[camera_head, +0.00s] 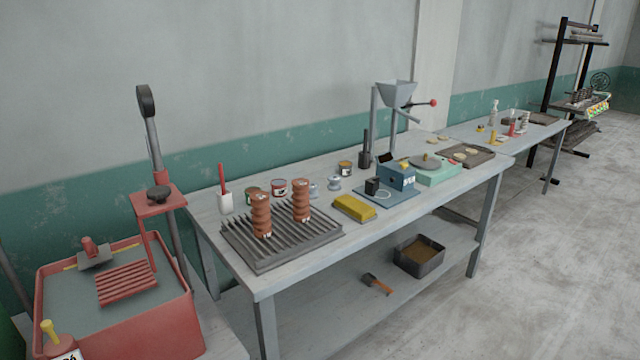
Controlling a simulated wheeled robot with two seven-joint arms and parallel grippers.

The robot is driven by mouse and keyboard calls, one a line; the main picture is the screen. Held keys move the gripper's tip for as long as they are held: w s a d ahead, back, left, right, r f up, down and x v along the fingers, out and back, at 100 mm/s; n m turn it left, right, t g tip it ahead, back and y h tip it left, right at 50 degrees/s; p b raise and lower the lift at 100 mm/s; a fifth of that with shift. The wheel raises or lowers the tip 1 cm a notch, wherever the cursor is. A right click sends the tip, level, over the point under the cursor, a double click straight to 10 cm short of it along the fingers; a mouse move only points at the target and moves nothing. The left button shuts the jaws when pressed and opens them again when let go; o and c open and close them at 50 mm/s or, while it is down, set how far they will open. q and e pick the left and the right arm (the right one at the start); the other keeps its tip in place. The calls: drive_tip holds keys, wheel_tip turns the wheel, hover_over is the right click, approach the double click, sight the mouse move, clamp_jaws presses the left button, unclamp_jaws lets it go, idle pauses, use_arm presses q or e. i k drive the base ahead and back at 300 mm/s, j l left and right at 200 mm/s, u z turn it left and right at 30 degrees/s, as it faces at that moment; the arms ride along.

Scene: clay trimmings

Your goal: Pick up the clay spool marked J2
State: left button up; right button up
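Two brown, ribbed clay spools stand upright on a dark ridged tray (322,237) at the near left of the long grey table. The left clay spool (261,214) is nearer to me, and the right clay spool (301,199) stands a little farther back. Each has a small pale mark low on its side, too small to read, so I cannot tell which is J2. Neither of my grippers is in view.
The grey table (270,283) also bears a yellow block (354,208), several small tins, a white container (225,203), a blue box (396,177) and a funnel stand (397,93). A red basin with a press (150,318) stands left. Floor at right is clear.

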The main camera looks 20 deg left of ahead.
sight(313, 186)
drive_tip(key=i+l+u, duration=0.2)
drive_tip(key=i+l, duration=0.85)
drive_tip(key=i, duration=0.1)
